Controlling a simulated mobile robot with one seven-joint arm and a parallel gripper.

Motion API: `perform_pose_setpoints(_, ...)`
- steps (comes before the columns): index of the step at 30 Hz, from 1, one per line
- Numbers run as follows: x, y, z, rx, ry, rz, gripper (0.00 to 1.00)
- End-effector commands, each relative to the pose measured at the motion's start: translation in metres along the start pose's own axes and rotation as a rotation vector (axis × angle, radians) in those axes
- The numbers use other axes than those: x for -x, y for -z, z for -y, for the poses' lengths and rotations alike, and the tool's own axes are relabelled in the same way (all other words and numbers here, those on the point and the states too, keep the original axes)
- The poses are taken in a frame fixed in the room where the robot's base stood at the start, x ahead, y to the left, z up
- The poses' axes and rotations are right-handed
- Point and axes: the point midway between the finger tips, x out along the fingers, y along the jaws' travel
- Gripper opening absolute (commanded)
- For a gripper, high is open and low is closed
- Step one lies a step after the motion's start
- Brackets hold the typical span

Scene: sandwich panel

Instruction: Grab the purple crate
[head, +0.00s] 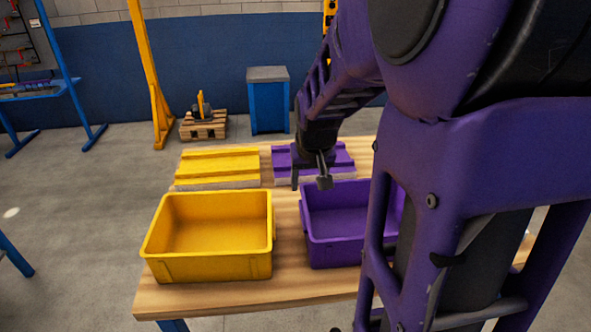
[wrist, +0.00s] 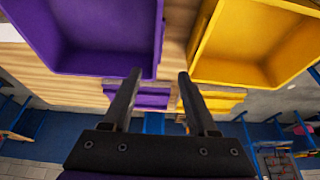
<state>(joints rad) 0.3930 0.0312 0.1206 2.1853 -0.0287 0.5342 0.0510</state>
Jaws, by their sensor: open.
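The purple crate (head: 335,240) is an empty open box on the wooden table, right of centre in the head view and partly hidden behind my arm. It also shows in the wrist view (wrist: 100,64) at the upper left. My gripper (head: 310,182) is open and empty. It hangs over the far left part of the purple crate, near its rim. In the wrist view, its two fingers (wrist: 160,74) point toward the gap between the purple crate and a yellow crate. Whether a finger touches the rim I cannot tell.
The empty yellow crate (head: 205,267) stands left of the purple one. Behind them lie a yellow panel (head: 217,165) and a purple panel (head: 343,158). Bare wooden table (head: 200,296) shows along the front edge. A blue bin (head: 268,105) stands on the floor beyond.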

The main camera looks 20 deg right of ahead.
Motion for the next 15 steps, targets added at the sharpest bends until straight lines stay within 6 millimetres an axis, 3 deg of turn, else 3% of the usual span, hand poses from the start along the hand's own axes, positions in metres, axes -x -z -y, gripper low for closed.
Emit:
perform_pose_setpoints(9,-0.072,-0.003,0.000,-0.001,0.001,0.002,0.59)
perform_pose_setpoints(15,-0.105,-0.002,-0.001,-0.001,0.000,0.000,0.59)
